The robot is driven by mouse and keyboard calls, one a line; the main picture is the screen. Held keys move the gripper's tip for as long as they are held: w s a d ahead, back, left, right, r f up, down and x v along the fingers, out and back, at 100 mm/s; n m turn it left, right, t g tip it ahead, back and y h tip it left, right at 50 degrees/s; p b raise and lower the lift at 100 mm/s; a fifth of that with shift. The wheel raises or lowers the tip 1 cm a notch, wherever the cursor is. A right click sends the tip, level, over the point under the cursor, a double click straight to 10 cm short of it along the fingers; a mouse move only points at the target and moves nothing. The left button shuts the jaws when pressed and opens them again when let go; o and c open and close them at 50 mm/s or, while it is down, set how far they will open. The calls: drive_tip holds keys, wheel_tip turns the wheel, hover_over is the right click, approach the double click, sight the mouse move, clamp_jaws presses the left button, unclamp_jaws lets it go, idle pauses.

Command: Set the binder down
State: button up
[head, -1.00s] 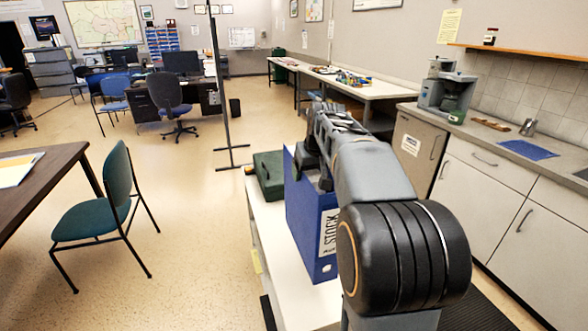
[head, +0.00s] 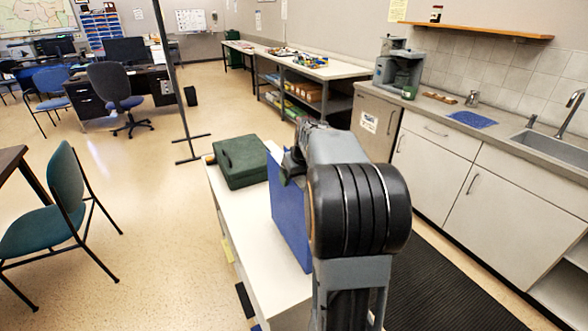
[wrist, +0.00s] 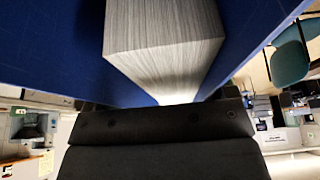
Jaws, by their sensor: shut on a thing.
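The blue binder (head: 288,224) is upright over the white countertop (head: 238,222) in the head view, partly hidden behind my arm. I cannot tell whether its lower edge touches the top. My gripper (head: 291,166) is at the binder's upper edge and shut on it; its fingertips are mostly hidden. In the wrist view, the binder's blue cover (wrist: 50,45) and its thick block of pages (wrist: 165,45) fill the upper part, close against the dark gripper (wrist: 160,125).
A green case (head: 240,162) lies on the white top, just beyond the binder. Bare top shows left of the binder. A dark stand (head: 170,90) rises from the floor behind. A teal chair (head: 62,200) is at left; a counter with a sink (head: 550,145) runs along the right.

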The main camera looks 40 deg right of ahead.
drive_tip(key=shift+f, duration=0.6)
drive_tip(key=o, duration=1.8)
drive_tip(key=v, duration=1.2)
drive_tip(key=shift+a, duration=0.15)
drive_tip(key=s+a+f, duration=0.6)
drive_tip(key=a+f, duration=0.1)
drive_tip(key=a, duration=0.4)
drive_tip(key=s+a+f+n, duration=0.1)
drive_tip(key=s+a+f, duration=0.5)
drive_tip(key=a, duration=0.5)
drive_tip(key=shift+s+f+n+g+y, duration=0.3)
drive_tip(key=shift+s+f+g, duration=0.1)
drive_tip(key=shift+s, duration=0.25)
drive_tip(key=shift+a, duration=0.1)
